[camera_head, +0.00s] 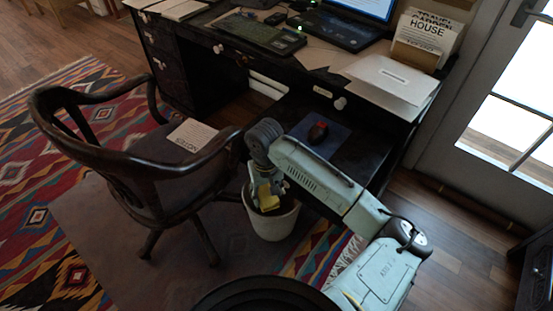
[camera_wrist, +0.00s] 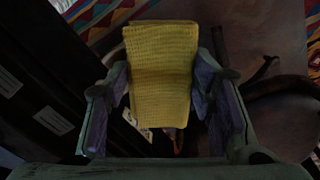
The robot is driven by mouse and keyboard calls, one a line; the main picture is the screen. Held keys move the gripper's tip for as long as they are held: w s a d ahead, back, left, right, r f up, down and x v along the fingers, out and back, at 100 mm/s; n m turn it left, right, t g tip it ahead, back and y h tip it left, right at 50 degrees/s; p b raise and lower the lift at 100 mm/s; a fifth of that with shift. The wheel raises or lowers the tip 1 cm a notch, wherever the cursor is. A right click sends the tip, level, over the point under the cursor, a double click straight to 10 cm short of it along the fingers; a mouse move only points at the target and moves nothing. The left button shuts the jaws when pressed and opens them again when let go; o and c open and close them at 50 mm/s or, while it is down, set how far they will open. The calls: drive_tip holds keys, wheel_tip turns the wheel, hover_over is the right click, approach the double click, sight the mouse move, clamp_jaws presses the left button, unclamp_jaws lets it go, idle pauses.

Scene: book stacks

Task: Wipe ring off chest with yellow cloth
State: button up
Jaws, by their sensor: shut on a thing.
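My gripper (camera_head: 268,188) is shut on the yellow cloth (camera_wrist: 160,75), which shows between its two fingers in the wrist view. In the head view only a small part of the yellow cloth (camera_head: 268,199) shows, just above the opening of a pale bin. The cloth looks folded and has a ribbed weave. The dark wooden furniture under my arm has a blue mat with a dark red object on it. I cannot tell which piece is the chest, and no ring mark is visible in either view.
A pale bin (camera_head: 271,220) stands below my gripper. A wooden armchair (camera_head: 120,165) with a paper (camera_head: 192,135) on its seat is to the left. A dark desk (camera_head: 215,45) holds a laptop, keyboard and papers. A glass door (camera_head: 500,110) is at right.

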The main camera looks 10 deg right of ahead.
wheel_tip(320, 180, down, 9)
drive_tip(key=s+a+m, duration=0.1)
drive_tip(key=a+m, duration=0.1)
drive_tip(key=shift+a+f+m, duration=0.2)
drive_tip(key=shift+m, duration=0.1)
